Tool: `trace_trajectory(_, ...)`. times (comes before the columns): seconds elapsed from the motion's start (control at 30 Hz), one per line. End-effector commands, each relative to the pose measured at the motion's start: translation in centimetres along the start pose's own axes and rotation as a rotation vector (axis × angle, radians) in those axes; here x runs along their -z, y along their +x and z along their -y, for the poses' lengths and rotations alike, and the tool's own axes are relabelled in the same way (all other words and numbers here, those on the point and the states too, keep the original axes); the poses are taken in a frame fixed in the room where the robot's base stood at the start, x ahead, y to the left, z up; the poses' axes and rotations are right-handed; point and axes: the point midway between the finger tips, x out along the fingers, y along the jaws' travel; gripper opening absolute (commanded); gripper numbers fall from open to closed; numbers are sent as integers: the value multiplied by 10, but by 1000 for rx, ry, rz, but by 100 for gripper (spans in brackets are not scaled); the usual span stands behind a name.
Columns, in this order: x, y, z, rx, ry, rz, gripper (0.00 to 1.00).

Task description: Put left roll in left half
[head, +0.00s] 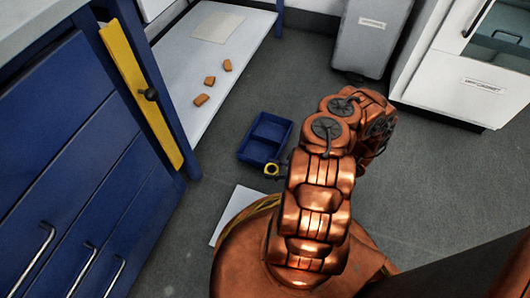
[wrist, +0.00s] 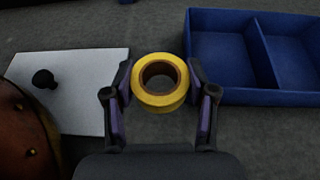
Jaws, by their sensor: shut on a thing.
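A yellow tape roll (wrist: 160,100) with a brown core sits between the two fingers of my gripper (wrist: 159,78), which is shut on it. In the head view the roll (head: 271,170) shows just left of my arm, by the near edge of the blue tray (head: 243,154). The rest of my gripper is mostly hidden by the arm there. In the wrist view the tray (wrist: 250,97) is to the right of the roll, with a divider splitting it into two halves. The halves look empty. The roll is outside the tray; its height above the floor is unclear.
A white sheet (head: 229,213) lies on the floor, partly hidden by my arm. Blue drawers (head: 75,130) stand at left. A white shelf (head: 178,50) holds several orange-brown blocks (head: 210,81). A grey bin (head: 368,40) and white cabinet (head: 460,90) stand behind.

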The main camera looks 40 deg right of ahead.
Motion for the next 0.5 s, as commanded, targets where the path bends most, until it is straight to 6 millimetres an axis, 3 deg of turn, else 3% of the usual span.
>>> trace_trajectory(0.1, 1, 15, 24, -1, -7, 0, 22)
trace_trajectory(0.5, -7, 50, 91, 2, -2, 0, 22)
